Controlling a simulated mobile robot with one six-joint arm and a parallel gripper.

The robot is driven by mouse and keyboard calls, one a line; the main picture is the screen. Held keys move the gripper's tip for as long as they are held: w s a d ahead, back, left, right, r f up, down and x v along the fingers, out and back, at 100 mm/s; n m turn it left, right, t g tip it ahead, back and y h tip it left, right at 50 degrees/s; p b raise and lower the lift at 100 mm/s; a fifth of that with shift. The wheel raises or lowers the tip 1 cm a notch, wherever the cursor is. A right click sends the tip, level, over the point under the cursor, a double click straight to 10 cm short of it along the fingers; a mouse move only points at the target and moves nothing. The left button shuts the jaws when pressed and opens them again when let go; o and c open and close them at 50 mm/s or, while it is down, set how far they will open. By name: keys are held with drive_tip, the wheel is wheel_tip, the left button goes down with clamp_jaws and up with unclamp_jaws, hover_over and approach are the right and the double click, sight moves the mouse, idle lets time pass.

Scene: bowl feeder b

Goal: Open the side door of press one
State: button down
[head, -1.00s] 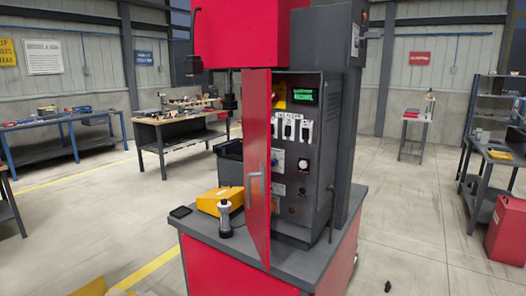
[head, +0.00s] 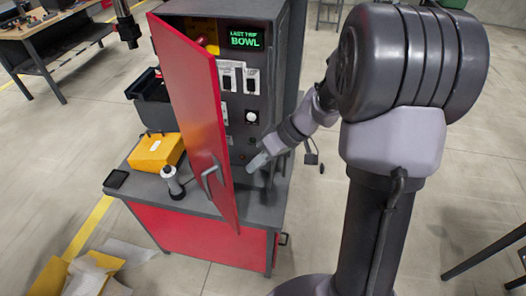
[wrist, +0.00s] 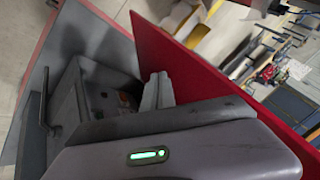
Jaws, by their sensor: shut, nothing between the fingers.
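The side door of press one is a tall red panel (head: 200,115) that stands open on the left of the dark grey control cabinet (head: 245,110). Its silver handle (head: 211,180) is on the outer face near the free edge. My gripper (head: 256,164) is shut and empty, to the right of the door, low in front of the cabinet on the door's inner side. The wrist view shows the fingers (wrist: 157,92) close to the red door (wrist: 195,75); I cannot tell whether they touch it.
The press stands on a red base with a grey top (head: 262,212). A yellow box (head: 156,150), a grey-white bottle-like tool (head: 173,182) and a black pad (head: 116,179) lie left of the door. Yellow and white sheets (head: 85,270) lie on the floor. Floor to the right is mostly clear.

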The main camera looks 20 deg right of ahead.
drive_tip(key=a, duration=0.1)
drive_tip(key=a+f, duration=0.1)
drive_tip(key=a, duration=0.3)
drive_tip(key=shift+s+f, duration=0.2)
drive_tip(key=shift+f, duration=0.1)
drive_tip(key=shift+a+f+b, duration=0.1)
drive_tip(key=shift+a+b, duration=0.05)
drive_tip(key=shift+b, duration=0.15)
